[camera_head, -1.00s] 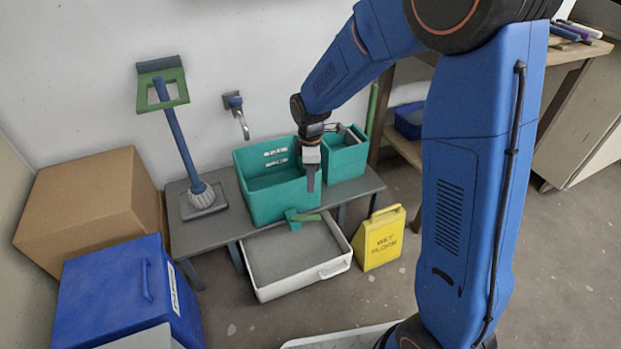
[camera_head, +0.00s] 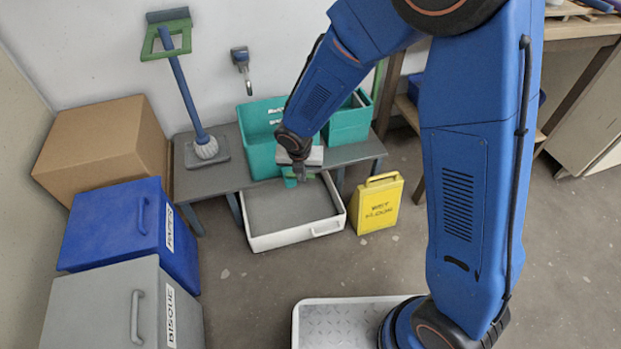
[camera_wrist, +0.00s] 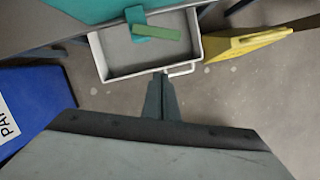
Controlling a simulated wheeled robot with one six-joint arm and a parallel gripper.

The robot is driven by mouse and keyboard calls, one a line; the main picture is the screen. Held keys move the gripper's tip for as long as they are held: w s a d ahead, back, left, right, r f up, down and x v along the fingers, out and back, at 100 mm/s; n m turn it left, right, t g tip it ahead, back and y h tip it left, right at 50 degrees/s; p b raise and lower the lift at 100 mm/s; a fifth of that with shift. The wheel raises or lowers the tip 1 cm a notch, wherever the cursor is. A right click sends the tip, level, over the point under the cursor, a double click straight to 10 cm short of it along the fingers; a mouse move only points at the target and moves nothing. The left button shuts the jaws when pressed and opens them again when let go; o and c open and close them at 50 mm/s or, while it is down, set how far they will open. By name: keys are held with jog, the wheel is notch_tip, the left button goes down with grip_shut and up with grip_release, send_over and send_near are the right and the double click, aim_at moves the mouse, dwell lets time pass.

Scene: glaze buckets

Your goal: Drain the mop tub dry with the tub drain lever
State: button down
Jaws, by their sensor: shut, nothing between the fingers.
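The teal mop tub (camera_head: 257,122) stands on a grey bench; my arm hides part of it, and I cannot tell its water level. Its drain fitting (camera_head: 290,182) shows low on the front beside my gripper (camera_head: 304,178). In the wrist view, the teal fitting (camera_wrist: 138,22) carries a green lever (camera_wrist: 157,33) that points right, over the white catch tray (camera_wrist: 98,58). My gripper (camera_wrist: 161,76) is shut and empty, in front of the tub. In the wrist view its fingertips appear below the lever, by the tray's near rim, with no visible contact.
A yellow wet-floor sign (camera_head: 379,204) stands right of the tray. A mop (camera_head: 187,98), cardboard box (camera_head: 97,150), blue bin (camera_head: 115,225) and grey bin (camera_head: 112,305) are left.

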jog(key=w+f, duration=0.6)
jog(key=f, duration=0.3)
jog(key=shift+w+d+f, duration=0.2)
jog(key=shift+d, duration=0.1)
dwell(0.3)
jog(key=shift+d, duration=0.1)
